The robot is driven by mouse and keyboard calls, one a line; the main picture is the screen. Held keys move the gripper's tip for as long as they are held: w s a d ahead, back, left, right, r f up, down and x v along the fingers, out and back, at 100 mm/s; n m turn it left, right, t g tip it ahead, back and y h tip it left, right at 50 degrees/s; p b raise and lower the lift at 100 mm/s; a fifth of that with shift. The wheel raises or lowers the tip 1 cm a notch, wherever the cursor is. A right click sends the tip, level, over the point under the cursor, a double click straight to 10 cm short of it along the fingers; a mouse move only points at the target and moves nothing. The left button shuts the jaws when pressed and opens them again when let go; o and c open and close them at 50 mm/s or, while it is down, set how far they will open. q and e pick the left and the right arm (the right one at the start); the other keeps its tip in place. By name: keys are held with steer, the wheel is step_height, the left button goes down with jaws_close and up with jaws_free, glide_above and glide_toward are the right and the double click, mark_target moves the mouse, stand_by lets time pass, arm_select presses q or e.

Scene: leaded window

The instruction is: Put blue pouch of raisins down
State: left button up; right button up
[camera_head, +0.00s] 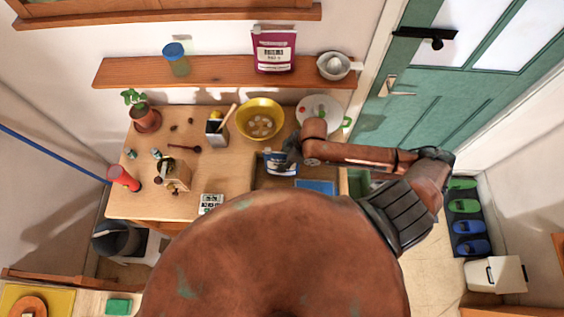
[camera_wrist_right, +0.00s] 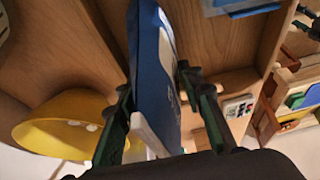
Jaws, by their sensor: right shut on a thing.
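The blue pouch of raisins (camera_head: 281,164), with a white label, is held upright at the front of the wooden table, right of its middle. My right gripper (camera_head: 290,151) is shut on it, coming in from the right. In the right wrist view, the pouch (camera_wrist_right: 147,75) stands between the two dark green fingers of the right gripper (camera_wrist_right: 155,84). The pouch is over or in a brown recessed area at the table's front; I cannot tell if it touches anything below. My left gripper is not in view.
A yellow bowl (camera_head: 260,119) stands behind the pouch, also seen in the wrist view (camera_wrist_right: 62,124). A white plate (camera_head: 318,108) is at the back right. A flat blue thing (camera_head: 315,187) lies right of the pouch. A small patterned box (camera_head: 211,203) is at the front left.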

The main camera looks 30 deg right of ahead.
steer(key=o, duration=1.4)
steer(key=shift+f, duration=0.1)
steer(key=v, duration=1.2)
